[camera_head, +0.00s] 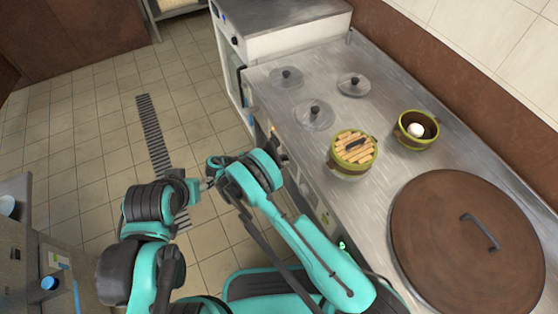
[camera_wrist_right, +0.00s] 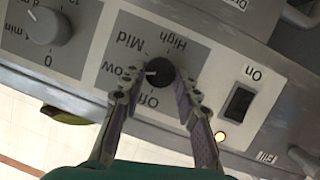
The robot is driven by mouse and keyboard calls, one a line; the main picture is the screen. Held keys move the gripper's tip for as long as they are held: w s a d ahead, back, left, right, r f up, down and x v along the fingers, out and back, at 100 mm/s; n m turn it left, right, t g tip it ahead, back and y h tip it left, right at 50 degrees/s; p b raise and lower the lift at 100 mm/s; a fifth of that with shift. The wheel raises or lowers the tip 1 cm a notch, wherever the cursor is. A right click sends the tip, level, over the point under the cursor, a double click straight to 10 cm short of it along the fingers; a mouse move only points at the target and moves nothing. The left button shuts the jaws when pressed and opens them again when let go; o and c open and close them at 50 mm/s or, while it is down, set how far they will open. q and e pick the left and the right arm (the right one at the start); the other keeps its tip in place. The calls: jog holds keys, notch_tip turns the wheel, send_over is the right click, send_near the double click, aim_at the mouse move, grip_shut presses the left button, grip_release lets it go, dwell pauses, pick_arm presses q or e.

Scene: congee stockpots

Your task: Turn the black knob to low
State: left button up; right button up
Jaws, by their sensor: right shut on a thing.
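The black knob (camera_wrist_right: 158,74) is on the stove's front panel in the right wrist view. Its white pointer mark faces left in the picture, at the word Low. The panel's labels Off, Low, Mid and High appear upside down around it. My right gripper (camera_wrist_right: 157,88) has one finger on each side of the knob and is shut on it. In the head view the right arm reaches to the stove front, and the knob is not clearly visible there. My left arm is at the left in the head view, over the floor; its finger state is unclear.
A black On switch (camera_wrist_right: 239,103) and a lit orange lamp (camera_wrist_right: 220,136) sit beside the knob. A grey knob (camera_wrist_right: 47,25) is on the neighbouring panel. The steel top holds several glass lids, two green-rimmed pots, and a large brown lid (camera_head: 440,240).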

aim_at(289, 144)
jog(key=shift+w+n, duration=0.1)
jog(key=shift+n, duration=0.3)
dwell(0.4)
jog(key=o, duration=1.2)
jog(key=shift+c, duration=0.2)
jog(key=shift+r, duration=0.1)
notch_tip(289, 144, up, 10)
jog(key=shift+f, duration=0.1)
